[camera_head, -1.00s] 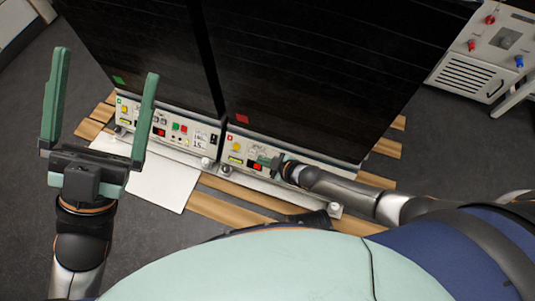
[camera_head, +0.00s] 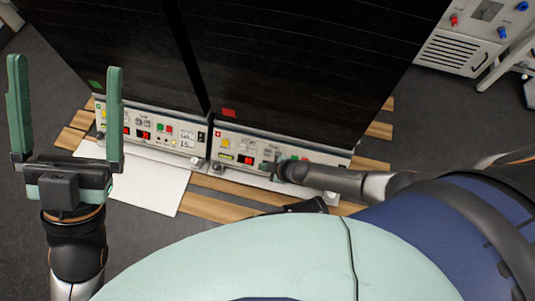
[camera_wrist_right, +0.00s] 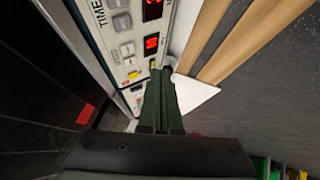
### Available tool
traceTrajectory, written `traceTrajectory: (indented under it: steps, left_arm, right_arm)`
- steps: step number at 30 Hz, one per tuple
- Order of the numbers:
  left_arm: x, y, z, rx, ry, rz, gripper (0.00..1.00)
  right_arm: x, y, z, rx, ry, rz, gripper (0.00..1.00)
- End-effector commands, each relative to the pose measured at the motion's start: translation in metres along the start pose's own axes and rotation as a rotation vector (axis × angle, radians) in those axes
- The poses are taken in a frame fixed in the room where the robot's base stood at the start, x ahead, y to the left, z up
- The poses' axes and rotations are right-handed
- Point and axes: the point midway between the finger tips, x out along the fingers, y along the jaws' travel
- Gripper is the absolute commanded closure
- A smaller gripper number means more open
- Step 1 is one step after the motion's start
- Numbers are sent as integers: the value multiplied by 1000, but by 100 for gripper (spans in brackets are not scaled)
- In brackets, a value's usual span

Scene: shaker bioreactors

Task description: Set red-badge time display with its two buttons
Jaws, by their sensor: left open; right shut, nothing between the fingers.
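The red-badge unit is the right dark cabinet, with its red badge (camera_head: 228,113) above a white control panel (camera_head: 318,157). One red display (camera_head: 246,159) shows on this panel in the head view. In the right wrist view, the red display at the top (camera_wrist_right: 152,8) is beside the TIME lettering, with grey buttons (camera_wrist_right: 122,22) next to it. Its digits are cut off and unclear. My right gripper (camera_head: 268,166) is shut and empty at the panel, hiding part of it; contact cannot be told. My left gripper (camera_head: 64,110) is open and empty, left of the units.
The green-badge unit (camera_head: 97,84) stands directly left with a similar panel. Both units rest on wooden pallet slats (camera_head: 225,207). A white sheet (camera_head: 140,187) lies in front of the left unit. A grey device (camera_head: 465,50) stands at the upper right.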

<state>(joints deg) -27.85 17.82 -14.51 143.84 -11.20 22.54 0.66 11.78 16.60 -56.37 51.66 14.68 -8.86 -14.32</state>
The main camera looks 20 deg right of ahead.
Motion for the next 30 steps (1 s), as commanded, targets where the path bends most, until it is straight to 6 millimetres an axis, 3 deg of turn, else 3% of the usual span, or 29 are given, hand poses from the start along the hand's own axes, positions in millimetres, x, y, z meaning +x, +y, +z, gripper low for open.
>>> traceTrajectory:
  steps: [1,9,30]
  left_arm:
    - [-10,6,10,3,-4,2,0]
    - [-34,22,39,32,-27,20,0]
    - [-27,19,32,24,-28,14,0]
  right_arm:
    - [10,5,8,-2,-1,4,100]
    - [33,26,26,-2,-2,9,100]
    - [46,42,35,1,-2,10,100]
